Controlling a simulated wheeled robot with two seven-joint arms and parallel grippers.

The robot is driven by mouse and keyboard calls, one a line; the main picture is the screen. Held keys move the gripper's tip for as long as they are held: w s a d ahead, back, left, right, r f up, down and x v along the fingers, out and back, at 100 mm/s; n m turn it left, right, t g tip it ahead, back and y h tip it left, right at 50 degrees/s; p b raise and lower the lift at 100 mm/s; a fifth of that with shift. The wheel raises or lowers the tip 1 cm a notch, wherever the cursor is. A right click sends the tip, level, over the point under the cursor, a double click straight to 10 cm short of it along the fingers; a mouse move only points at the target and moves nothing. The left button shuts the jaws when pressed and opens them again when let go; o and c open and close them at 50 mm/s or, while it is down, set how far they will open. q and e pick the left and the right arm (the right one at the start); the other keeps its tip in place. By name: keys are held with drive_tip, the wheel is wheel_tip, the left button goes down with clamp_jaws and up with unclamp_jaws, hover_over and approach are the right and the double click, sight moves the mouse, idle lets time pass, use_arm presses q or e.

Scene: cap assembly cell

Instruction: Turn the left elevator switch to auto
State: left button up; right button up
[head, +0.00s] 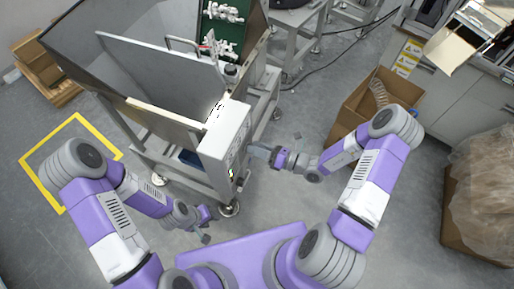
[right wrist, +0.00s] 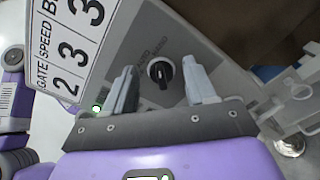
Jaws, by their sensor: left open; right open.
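The elevator switch (right wrist: 160,72) is a black rotary knob on a grey panel, seen in the right wrist view. In the head view my right gripper (head: 252,150) is at the side of the white control box (head: 225,137). My left gripper (head: 206,230) is open and empty, low near the machine's foot.
A label plate with large numbers (right wrist: 68,38) and a green light (right wrist: 97,108) are on the panel. The machine's metal hopper (head: 150,75) rises behind the control box. A cardboard box (head: 350,110) stands to the right. The floor in front is mostly clear.

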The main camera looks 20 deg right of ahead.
drive_tip(key=c, duration=1)
drive_tip(key=shift+c, duration=0.2)
drive_tip(key=n, duration=0.3)
drive_tip(key=n+p, duration=0.1)
drive_tip(key=n, duration=0.1)
drive_tip(key=n+p, duration=0.1)
drive_tip(key=n, duration=0.2)
drive_tip(key=shift+s+a+r+n, duration=0.15)
drive_tip(key=shift+a+n, duration=0.1)
drive_tip(key=shift+n, duration=0.05)
drive_tip(key=o, duration=1)
